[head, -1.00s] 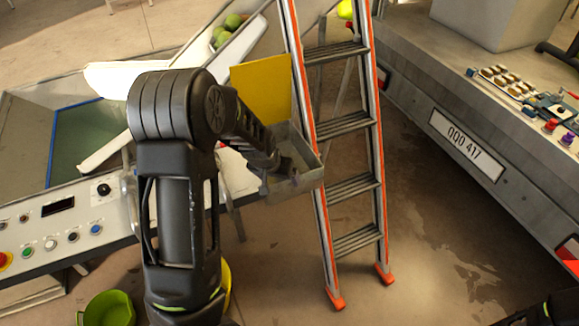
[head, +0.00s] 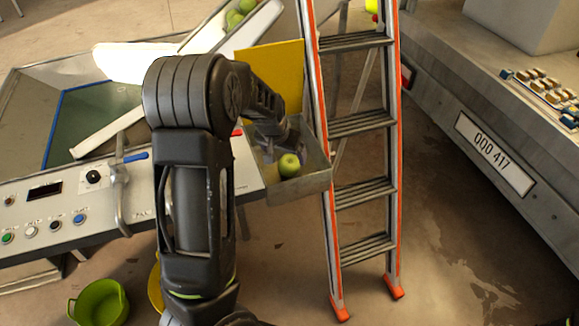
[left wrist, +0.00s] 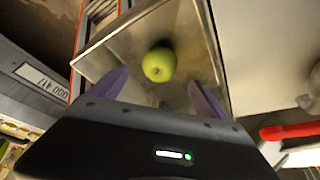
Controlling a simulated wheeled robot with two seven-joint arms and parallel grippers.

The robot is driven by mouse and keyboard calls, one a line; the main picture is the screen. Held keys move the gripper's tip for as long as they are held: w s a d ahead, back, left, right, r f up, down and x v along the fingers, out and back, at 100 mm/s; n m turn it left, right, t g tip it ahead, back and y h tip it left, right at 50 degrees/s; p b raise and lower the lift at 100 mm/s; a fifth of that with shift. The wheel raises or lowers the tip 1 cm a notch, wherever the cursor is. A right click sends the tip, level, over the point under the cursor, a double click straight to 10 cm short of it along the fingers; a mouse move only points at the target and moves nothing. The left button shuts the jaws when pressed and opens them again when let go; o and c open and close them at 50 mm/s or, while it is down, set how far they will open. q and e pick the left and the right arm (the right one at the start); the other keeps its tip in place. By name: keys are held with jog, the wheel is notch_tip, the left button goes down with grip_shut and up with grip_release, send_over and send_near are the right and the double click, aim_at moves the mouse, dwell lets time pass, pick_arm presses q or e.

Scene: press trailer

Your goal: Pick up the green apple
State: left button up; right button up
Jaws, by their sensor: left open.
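A green apple (head: 289,165) lies in a small grey metal tray (head: 300,188) at the end of the press, beside the ladder. In the left wrist view the apple (left wrist: 159,64) sits on the tray floor, ahead of and between the two purple fingertips. My left gripper (left wrist: 160,92) is open and empty, close to the apple and apart from it. In the head view my left arm reaches over the tray, and its fingers are mostly hidden by the arm. My right gripper is not in view.
An orange-edged ladder (head: 362,125) stands right beside the tray. A yellow panel (head: 271,75) rises behind it. A control panel (head: 60,215) with buttons is at left. More green apples (head: 240,12) lie in a white chute. A green bucket (head: 99,303) stands on the floor.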

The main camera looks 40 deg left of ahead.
aim_at(288, 161)
pick_arm(q)
jog(key=shift+x, duration=1.15)
jog(key=shift+x, duration=2.65)
jog(key=shift+r, duration=0.1)
jog(key=c, duration=1.6)
jog(key=shift+r, duration=0.1)
notch_tip(288, 161, up, 10)
jog(key=shift+f, duration=0.1)
jog(key=shift+d, duration=0.1)
